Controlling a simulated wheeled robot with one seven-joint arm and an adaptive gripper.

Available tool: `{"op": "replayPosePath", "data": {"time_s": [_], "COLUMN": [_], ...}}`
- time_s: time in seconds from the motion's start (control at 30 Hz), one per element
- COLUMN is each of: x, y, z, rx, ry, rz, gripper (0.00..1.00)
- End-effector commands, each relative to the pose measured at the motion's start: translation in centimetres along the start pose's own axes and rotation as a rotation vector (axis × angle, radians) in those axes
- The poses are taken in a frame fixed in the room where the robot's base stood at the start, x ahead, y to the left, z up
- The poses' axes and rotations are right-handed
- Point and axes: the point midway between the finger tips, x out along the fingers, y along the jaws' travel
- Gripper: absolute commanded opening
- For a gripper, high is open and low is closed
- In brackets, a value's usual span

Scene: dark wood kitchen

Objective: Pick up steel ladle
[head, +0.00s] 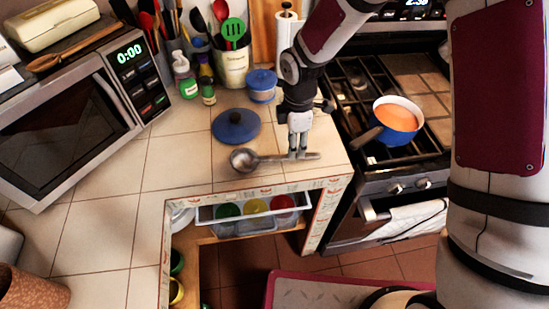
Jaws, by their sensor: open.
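The steel ladle (243,159) lies on the tiled counter near its front edge. Its round bowl is at the left and its handle runs to the right. My gripper (298,155) points down over the handle, with its fingertips at the handle's height in the picture. The jaws are open. I cannot tell whether the fingers touch the handle, and part of the handle is hidden behind them.
A blue lid (236,125) lies just behind the ladle. A blue jar (262,86) and a utensil crock (232,66) stand farther back. The stove with a blue pan (398,118) is at the right, the microwave (68,125) at the left. Counter tiles left of the ladle are clear.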

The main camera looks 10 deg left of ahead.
Motion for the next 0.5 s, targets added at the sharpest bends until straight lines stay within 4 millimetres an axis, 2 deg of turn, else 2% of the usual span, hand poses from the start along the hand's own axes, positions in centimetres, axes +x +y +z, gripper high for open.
{"op": "replayPosePath", "data": {"time_s": [0.17, 0.5], "x": [1.2, 5.0], "y": [0.1, 0.4], "z": [-0.1, -0.4], "rx": [0.001, 0.000], "ry": [-0.001, -0.001], "rz": [-0.001, 0.000], "gripper": [0.41, 0.41]}}
